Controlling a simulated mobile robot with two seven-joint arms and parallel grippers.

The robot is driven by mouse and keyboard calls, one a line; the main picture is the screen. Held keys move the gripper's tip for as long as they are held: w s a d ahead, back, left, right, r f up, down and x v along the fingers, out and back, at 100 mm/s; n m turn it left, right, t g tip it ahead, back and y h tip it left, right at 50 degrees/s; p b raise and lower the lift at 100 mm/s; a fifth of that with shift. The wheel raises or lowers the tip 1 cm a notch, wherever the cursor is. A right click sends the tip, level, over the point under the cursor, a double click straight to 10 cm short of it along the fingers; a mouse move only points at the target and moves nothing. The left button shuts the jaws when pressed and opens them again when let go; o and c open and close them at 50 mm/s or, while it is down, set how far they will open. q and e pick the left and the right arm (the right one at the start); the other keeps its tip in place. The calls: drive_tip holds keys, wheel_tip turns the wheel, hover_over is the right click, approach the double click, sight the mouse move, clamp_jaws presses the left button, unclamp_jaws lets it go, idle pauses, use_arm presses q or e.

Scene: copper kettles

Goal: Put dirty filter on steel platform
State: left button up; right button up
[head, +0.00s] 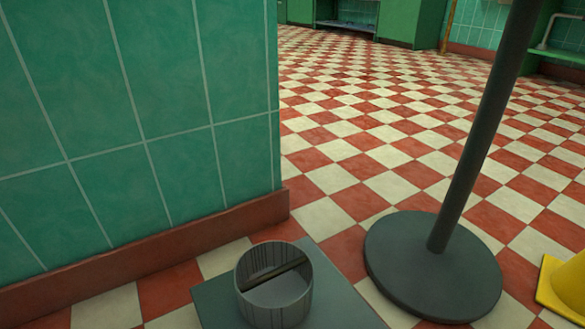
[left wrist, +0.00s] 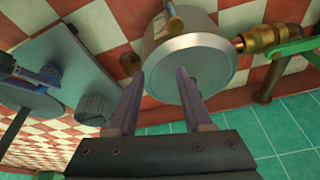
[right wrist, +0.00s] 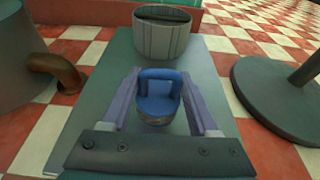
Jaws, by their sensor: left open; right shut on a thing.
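My right gripper (right wrist: 158,88) is shut on a blue piece with a brownish lower end, which I take to be the dirty filter (right wrist: 157,92). The filter is over the flat grey steel platform (right wrist: 92,112); I cannot tell whether it touches it. The platform also shows in the head view (head: 215,300) and the left wrist view (left wrist: 100,75). My left gripper (left wrist: 158,98) is open, its fingers before a round steel housing (left wrist: 190,75); nothing shows clasped between them. Neither gripper shows in the head view.
A grey ribbed bin (right wrist: 160,35) with a dark bar across its mouth stands on the platform. A post on a round base (head: 430,268) stands to the right. A yellow object (head: 565,285) is at the right edge. Brass pipe fittings (left wrist: 262,42) adjoin the housing. A green tiled wall (head: 140,110) is at left.

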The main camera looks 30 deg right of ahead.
drive_tip(key=shift+f, duration=0.25)
drive_tip(key=o, duration=1.4)
drive_tip(key=shift+f, duration=0.15)
use_arm(q)
drive_tip(key=shift+a+f, duration=0.1)
drive_tip(key=shift+f, duration=0.2)
